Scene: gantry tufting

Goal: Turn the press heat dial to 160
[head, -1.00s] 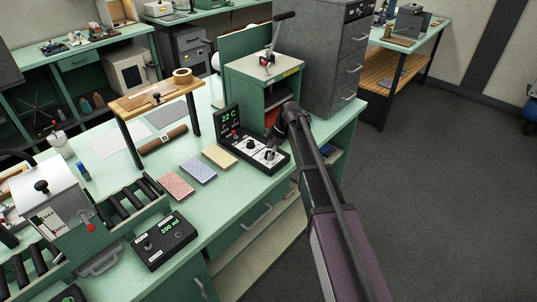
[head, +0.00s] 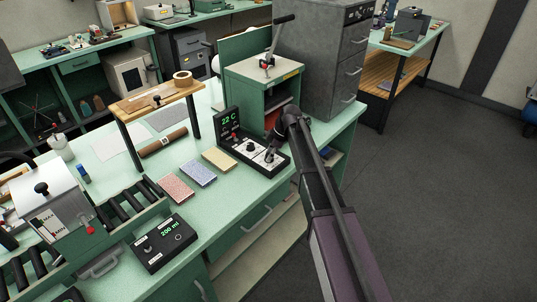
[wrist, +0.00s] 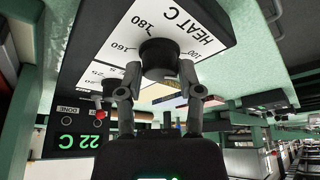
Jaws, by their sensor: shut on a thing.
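The press heat dial is a black round knob (wrist: 158,54) on a white plate marked HEAT C (wrist: 205,22), with 100, 160 and 180 readable in the wrist view. The dial's pointer is hidden, so its setting cannot be told. My gripper (wrist: 160,68) is shut on the knob, one finger on each side. In the head view my gripper (head: 272,148) reaches down to the right-hand dial of the black control box (head: 262,171). The box's green display (head: 229,121) reads 22 C; it also shows in the wrist view (wrist: 82,143).
A second dial (head: 250,147) sits just left of the heat dial. The green press (head: 262,90) stands behind the box, with a grey drawer cabinet (head: 325,70) to its right. Red, blue and yellow pads (head: 219,160) lie to the left on the bench.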

